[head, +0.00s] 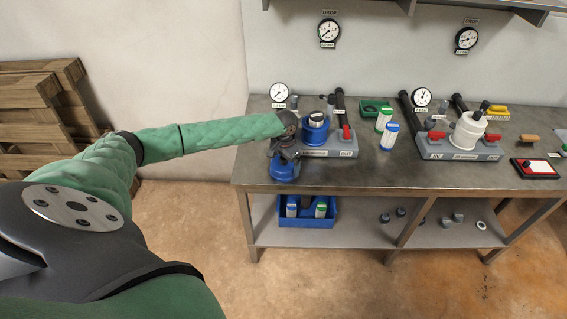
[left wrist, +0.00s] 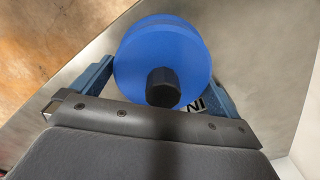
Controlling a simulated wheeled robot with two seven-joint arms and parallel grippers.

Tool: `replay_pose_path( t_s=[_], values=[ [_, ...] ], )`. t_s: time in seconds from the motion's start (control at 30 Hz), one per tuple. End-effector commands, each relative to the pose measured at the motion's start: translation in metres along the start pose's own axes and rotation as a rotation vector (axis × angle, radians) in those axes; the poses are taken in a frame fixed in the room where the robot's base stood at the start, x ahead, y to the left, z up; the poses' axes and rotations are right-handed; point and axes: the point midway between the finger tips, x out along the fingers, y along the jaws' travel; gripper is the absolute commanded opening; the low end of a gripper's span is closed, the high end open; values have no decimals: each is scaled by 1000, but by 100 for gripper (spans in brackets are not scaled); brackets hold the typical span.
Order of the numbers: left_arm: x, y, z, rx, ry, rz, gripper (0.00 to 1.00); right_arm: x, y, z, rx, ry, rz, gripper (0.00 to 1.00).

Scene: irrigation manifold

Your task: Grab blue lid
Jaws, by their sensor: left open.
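The blue lid (head: 285,168) lies near the front left corner of the grey workbench. In the left wrist view the lid (left wrist: 160,50) is a round blue disc with a black knob (left wrist: 163,88). My left gripper (head: 286,152) is over the lid and hides part of it. In the left wrist view the gripper's open blue fingers (left wrist: 162,80) are on either side of the lid. I cannot tell whether they touch it. My right gripper is not in view.
Behind the lid stands a blue housing (head: 315,130) with a white-topped insert, on a grey manifold with a red handle (head: 346,132). Green-capped and blue-capped cartridges (head: 389,136) stand to the right. A white housing (head: 467,132) is farther right. A blue bin (head: 307,220) sits on the lower shelf.

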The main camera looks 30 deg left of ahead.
Motion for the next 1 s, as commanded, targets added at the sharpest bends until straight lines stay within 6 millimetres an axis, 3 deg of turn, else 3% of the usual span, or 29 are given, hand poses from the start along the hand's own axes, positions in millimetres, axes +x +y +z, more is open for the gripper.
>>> replay_pose_path(
  t_s=[0.33,0.5,0.53,0.9,1.0],
  values=[
    [6,-1,0,0,0,-1,100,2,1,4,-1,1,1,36],
    [5,-1,0,0,0,-1,67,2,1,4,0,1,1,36],
    [5,-1,0,0,0,-1,64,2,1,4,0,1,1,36],
    [0,-1,0,0,2,-1,64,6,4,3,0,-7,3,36],
    [-8,-1,0,0,2,-1,64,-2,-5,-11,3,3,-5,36]
  ],
)
